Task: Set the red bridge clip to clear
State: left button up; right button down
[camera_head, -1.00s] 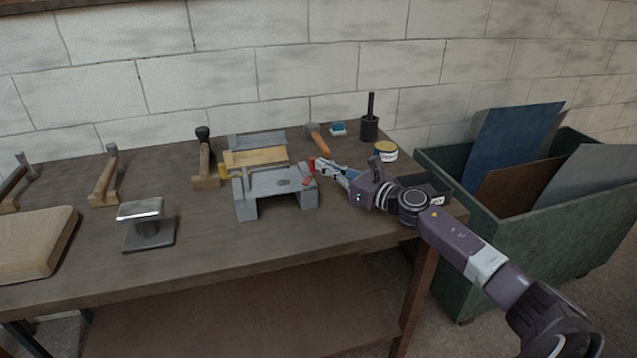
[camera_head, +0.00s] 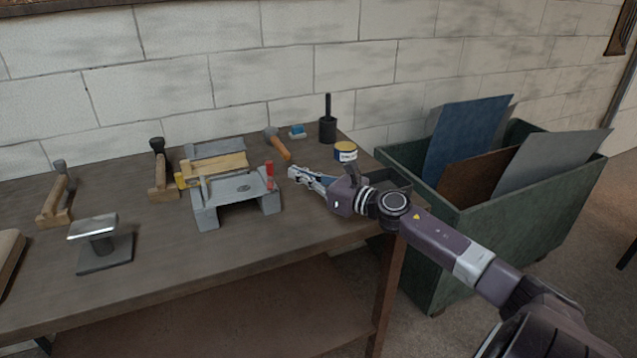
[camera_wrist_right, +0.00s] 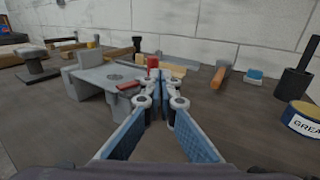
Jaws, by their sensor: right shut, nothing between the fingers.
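The grey bridge (camera_head: 236,188) stands on the bench in the head view, with a flat top and two block-like legs. The red bridge clip (camera_head: 269,173) is at its right end and looks roughly upright. In the right wrist view the clip shows an upright red part (camera_wrist_right: 152,62) and a flat red part (camera_wrist_right: 129,86) at the edge of the bridge (camera_wrist_right: 100,76). My left gripper is out of view.
A yellowish wooden bar (camera_head: 215,164) lies behind the bridge. A mallet (camera_head: 278,143), a blue-topped block (camera_head: 297,132), a black pot (camera_head: 328,127) and a grease tin (camera_head: 345,152) stand farther back. A metal stand (camera_head: 104,250) is at front left. A green bin (camera_head: 500,223) stands right of the bench.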

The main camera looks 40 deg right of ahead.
jog(key=v, duration=0.6)
jog(key=shift+s, duration=0.35)
jog(key=shift+d, duration=0.1)
